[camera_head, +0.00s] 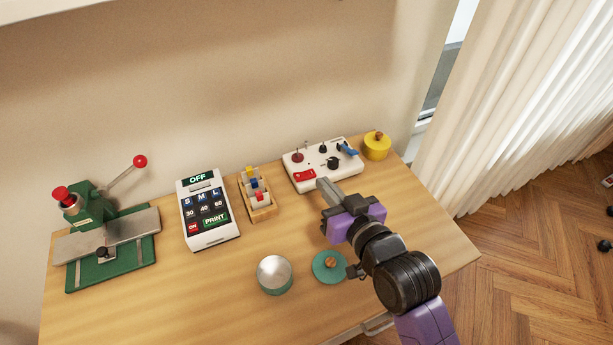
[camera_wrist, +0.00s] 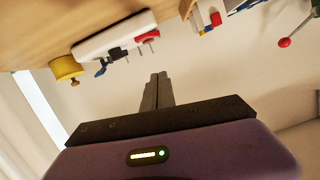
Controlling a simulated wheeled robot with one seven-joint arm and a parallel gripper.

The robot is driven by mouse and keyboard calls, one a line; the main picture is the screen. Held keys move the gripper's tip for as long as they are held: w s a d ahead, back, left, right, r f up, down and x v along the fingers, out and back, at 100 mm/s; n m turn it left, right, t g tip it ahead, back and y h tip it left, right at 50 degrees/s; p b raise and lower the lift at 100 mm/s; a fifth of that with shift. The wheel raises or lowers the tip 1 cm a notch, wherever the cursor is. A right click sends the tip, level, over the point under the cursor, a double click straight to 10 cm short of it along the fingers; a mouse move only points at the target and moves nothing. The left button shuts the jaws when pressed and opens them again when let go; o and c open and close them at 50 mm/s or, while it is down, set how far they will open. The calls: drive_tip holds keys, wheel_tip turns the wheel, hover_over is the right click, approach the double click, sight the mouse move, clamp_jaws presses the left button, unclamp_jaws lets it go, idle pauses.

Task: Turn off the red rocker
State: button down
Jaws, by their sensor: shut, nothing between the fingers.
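The red rocker (camera_head: 305,175) is on the front left part of a white control box (camera_head: 345,171) at the back of the table. The box also carries a red-based toggle (camera_head: 298,157), a black knob (camera_head: 333,163) and a blue lever (camera_head: 348,150). My gripper (camera_head: 323,184) is shut and empty, its tips at the front edge of the box, just right of the rocker in the head view. I cannot tell whether they touch.
A yellow round container (camera_head: 376,147) stands right of the box. A wooden holder with coloured blocks (camera_head: 257,196), a label printer (camera_head: 208,213) and a green press (camera_head: 105,245) stand to the left. A round tin (camera_head: 274,274) and a teal lid (camera_head: 328,267) lie in front.

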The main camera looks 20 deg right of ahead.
hover_over(305, 175)
drive_tip(key=s, duration=0.3)
drive_tip(key=f, duration=0.2)
drive_tip(key=shift+a+f+p, duration=0.2)
drive_tip(key=shift+f, duration=0.35)
drive_tip(key=shift+a+f+p, duration=0.15)
drive_tip(key=shift+a+f, duration=0.05)
drive_tip(key=shift+f, duration=0.35)
drive_tip(key=shift+a+f, duration=0.15)
drive_tip(key=shift+f, duration=0.8)
